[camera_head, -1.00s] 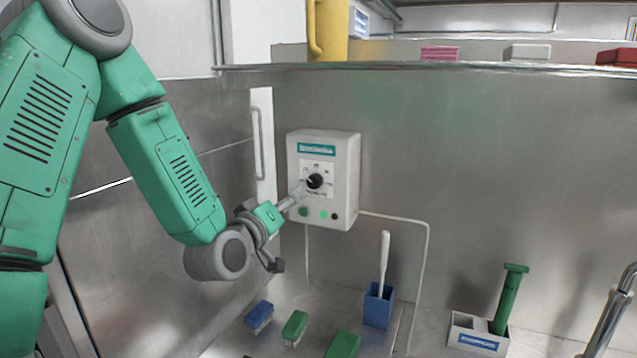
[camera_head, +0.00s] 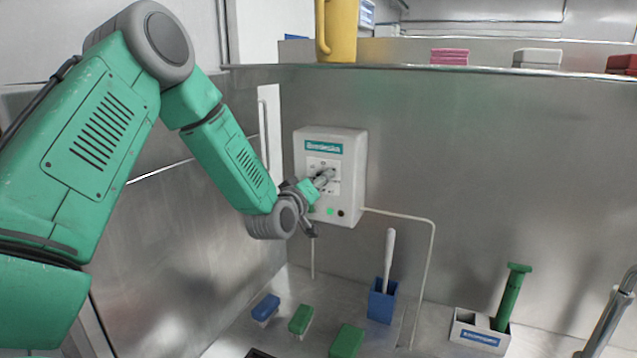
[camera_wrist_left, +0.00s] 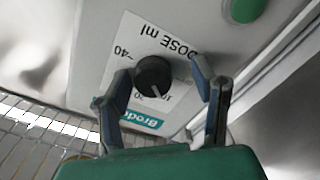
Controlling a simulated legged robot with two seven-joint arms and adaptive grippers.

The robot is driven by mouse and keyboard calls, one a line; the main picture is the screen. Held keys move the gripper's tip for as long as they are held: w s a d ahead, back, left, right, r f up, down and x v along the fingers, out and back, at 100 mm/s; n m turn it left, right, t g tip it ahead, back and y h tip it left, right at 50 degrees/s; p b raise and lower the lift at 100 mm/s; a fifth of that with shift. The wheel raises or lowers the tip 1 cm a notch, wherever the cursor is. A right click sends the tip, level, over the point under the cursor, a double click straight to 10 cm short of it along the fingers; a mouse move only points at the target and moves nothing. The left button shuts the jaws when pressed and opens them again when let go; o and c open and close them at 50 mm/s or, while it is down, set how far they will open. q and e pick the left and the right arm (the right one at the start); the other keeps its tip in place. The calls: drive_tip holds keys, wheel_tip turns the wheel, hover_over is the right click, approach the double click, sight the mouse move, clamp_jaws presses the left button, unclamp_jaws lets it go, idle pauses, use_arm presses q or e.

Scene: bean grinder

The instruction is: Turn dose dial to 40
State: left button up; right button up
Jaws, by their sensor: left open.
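The white dosing box (camera_head: 352,150) is fixed to the steel wall. Its black round dose dial (camera_wrist_left: 153,76) sits on a white scale plate marked "DOSE ml", upside down in the left wrist view; a "40" mark (camera_wrist_left: 122,52) is readable. A pale pointer line shows on the dial's lower part in that view. My left gripper (camera_head: 324,180) is at the box front and mostly hides the dial in the head view. In the wrist view its open fingers (camera_wrist_left: 157,74) stand on either side of the dial, with gaps visible. My right gripper is not in view.
A cable (camera_head: 432,260) runs right and down from the box. A shelf (camera_head: 480,68) crosses above. Below stand a blue holder (camera_head: 382,302), brushes (camera_head: 302,318) and a grey caddy (camera_head: 468,328).

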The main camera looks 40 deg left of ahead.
use_arm(q)
drive_tip(key=shift+a, duration=0.15)
drive_tip(key=c, duration=0.7)
drive_tip(key=shift+d, duration=0.3)
drive_tip(key=c, duration=0.4)
drive_tip(key=shift+d, duration=0.25)
drive_tip(key=shift+c, duration=0.3)
drive_tip(key=shift+o, duration=0.2)
drive_tip(key=shift+s+a+f, duration=0.1)
drive_tip(key=shift+a+f, duration=0.05)
